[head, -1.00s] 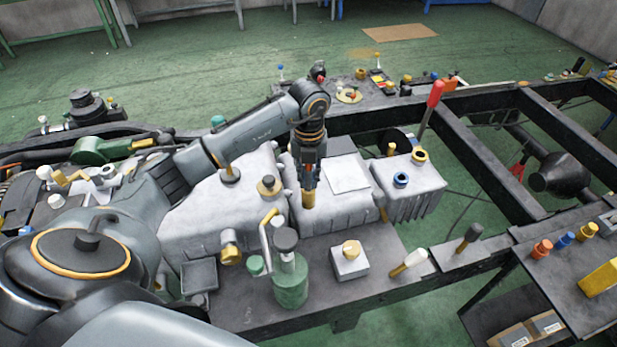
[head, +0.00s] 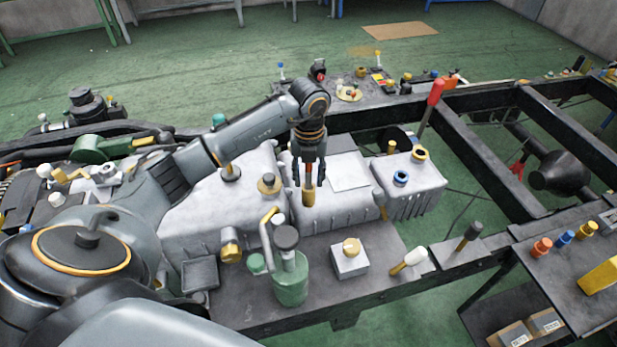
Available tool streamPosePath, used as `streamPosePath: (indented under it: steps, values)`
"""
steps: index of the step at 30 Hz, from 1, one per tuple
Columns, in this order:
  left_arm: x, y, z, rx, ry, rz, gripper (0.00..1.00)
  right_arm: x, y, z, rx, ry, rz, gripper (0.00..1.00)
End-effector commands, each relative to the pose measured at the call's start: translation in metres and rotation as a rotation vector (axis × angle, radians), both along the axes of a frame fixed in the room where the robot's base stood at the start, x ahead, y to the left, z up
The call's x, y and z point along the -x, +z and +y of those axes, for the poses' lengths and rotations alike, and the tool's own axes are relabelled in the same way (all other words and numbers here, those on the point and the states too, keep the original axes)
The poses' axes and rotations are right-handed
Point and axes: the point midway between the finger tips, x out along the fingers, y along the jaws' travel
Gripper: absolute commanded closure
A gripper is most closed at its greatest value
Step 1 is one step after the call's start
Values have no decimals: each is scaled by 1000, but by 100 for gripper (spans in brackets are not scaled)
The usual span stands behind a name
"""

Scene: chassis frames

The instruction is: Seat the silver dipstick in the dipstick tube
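A short gold tube (head: 309,197) stands upright at the front of the pale grey engine block, and I take it for the dipstick tube. My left gripper (head: 309,183) points down right above it. Its two dark fingers are spread, one to each side of the tube's top. A slim, dark reddish piece (head: 309,174) stands between the fingers, in line with the tube and apart from both fingers. It may be the dipstick's top; I cannot make out silver on it or how deep it sits. My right gripper is out of view.
A green oil can (head: 290,281) and a pale block with a gold knob (head: 349,262) stand on the frame plate in front. A white-handled tool (head: 410,261) and a red lever (head: 431,106) are to the right. Open gaps lie between the frame rails.

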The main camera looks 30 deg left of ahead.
Motion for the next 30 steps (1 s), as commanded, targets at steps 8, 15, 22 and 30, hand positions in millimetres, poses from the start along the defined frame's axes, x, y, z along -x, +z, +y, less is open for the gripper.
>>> streamPosePath:
  steps: [8,15,22,30]
  values:
    - [-2,56,1,-2,1,-8,62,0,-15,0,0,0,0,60]
    - [-1,101,1,-2,1,-5,62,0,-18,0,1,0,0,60]
    - [0,113,0,-1,1,0,62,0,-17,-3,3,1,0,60]
    - [0,113,0,-1,1,0,62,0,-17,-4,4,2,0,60]
